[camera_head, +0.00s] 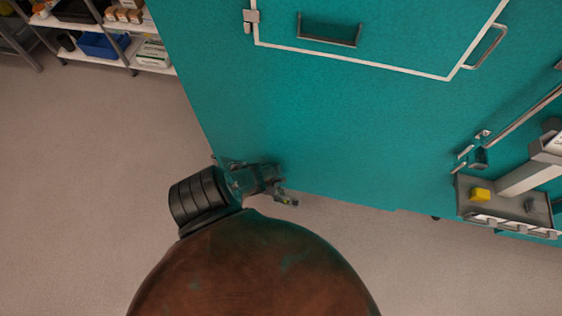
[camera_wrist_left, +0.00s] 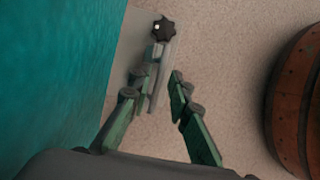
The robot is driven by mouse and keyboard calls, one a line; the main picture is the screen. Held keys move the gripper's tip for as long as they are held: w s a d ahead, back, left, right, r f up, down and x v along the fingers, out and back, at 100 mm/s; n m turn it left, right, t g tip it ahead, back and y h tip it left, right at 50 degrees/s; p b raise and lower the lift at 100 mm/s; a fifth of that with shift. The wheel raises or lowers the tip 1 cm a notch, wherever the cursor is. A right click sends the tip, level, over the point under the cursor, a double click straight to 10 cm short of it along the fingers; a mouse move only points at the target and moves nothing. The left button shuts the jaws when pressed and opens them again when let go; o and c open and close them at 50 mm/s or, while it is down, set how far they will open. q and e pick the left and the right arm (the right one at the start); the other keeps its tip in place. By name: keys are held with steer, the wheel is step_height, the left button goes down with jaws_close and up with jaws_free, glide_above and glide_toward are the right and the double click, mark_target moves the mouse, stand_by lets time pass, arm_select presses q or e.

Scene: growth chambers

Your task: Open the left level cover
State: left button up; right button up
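A teal chamber front fills the upper middle of the head view, with a white-outlined panel (camera_head: 350,66) on it. The panel has a hinge at its upper left and a metal handle (camera_head: 487,46) at its right. I cannot tell for sure which part is the left level cover. My left gripper (camera_head: 287,198) is low, by the chamber's bottom edge, well below the panel. In the left wrist view the gripper (camera_wrist_left: 164,78) is open. A black knob (camera_wrist_left: 163,29) with a grey bar shows just beyond its fingertips; contact cannot be told. My right gripper is not in view.
Shelves (camera_head: 118,52) with boxes and a blue bin (camera_head: 101,45) stand at the upper left. The floor (camera_head: 90,190) at left is clear.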

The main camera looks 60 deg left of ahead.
arm_select(q)
steer(key=shift+o, duration=0.3)
steer(key=shift+a, duration=0.1)
steer(key=shift+s, duration=0.1)
steer(key=shift+a+r, duration=0.15)
steer(key=shift+a, duration=0.1)
steer(key=shift+a+r, duration=0.35)
steer(key=shift+s+d+r, duration=0.1)
steer(key=shift+d+r, duration=0.1)
steer(key=shift+r, duration=0.2)
steer(key=v, duration=1)
steer(key=shift+d, duration=0.2)
steer(key=shift+s, duration=0.1)
